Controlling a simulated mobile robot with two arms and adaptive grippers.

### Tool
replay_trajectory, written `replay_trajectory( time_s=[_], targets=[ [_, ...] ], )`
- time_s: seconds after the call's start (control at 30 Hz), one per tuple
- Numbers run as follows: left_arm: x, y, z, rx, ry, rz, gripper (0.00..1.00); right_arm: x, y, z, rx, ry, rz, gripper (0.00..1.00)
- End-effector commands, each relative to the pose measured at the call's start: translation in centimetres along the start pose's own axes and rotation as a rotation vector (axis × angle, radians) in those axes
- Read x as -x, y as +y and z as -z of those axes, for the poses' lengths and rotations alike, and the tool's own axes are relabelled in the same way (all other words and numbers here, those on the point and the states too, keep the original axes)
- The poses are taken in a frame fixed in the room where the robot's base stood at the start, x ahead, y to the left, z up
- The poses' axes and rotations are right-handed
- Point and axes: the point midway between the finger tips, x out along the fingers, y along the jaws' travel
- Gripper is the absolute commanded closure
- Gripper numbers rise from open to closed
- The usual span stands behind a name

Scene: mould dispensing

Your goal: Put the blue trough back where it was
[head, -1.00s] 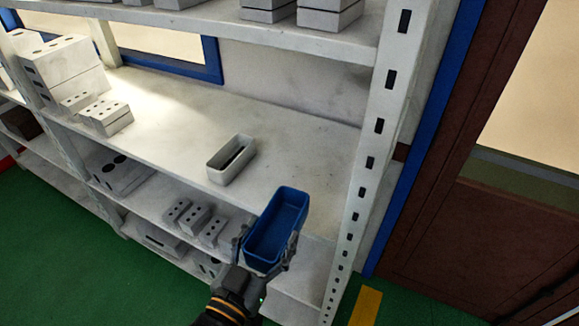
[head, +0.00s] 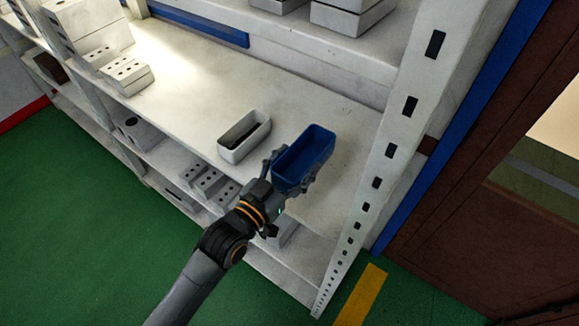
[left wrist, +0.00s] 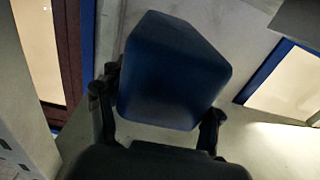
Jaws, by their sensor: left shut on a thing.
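The blue trough (head: 304,157) is an open-topped rectangular box, seen empty in the head view. My left gripper (head: 289,174) is shut on it, with a finger on either side of its near end. The trough is over the right part of the middle shelf (head: 215,93), to the right of a white trough; whether it touches the shelf I cannot tell. In the left wrist view the blue trough (left wrist: 172,75) fills the middle between the two fingers. My right gripper is not in view.
The white trough (head: 244,137) with something dark inside stands close left of the blue one. A perforated white post (head: 385,160) rises to the right. An upper shelf (head: 345,48) with blocks overhangs behind. Grey blocks (head: 208,183) sit on the lower shelf.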

Motion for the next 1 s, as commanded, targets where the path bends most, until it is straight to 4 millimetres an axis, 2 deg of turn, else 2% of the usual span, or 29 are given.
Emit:
replay_trajectory(
  time_s=[0.03,0.1,0.3,0.63,0.9,1.0],
  targets=[
    [-0.7,-1.0,-1.1,-0.004,0.0,0.001,0.74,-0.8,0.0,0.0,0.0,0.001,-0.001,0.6],
    [-1.2,-1.6,-2.7,-0.001,0.002,0.0,0.74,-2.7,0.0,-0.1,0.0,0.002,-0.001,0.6],
    [-2.4,-3.1,-4.9,-0.001,0.002,0.001,0.74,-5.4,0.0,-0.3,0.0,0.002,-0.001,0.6],
    [-3.1,-4.0,-5.8,0.001,0.001,0.0,0.74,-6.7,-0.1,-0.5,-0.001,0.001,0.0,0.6],
    [-3.4,-4.4,-9.0,0.002,0.001,0.001,0.74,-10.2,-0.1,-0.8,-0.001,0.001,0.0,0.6],
    [-3.4,-4.4,-9.4,0.001,0.001,0.001,0.74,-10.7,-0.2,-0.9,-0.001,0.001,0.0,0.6]
  ],
)
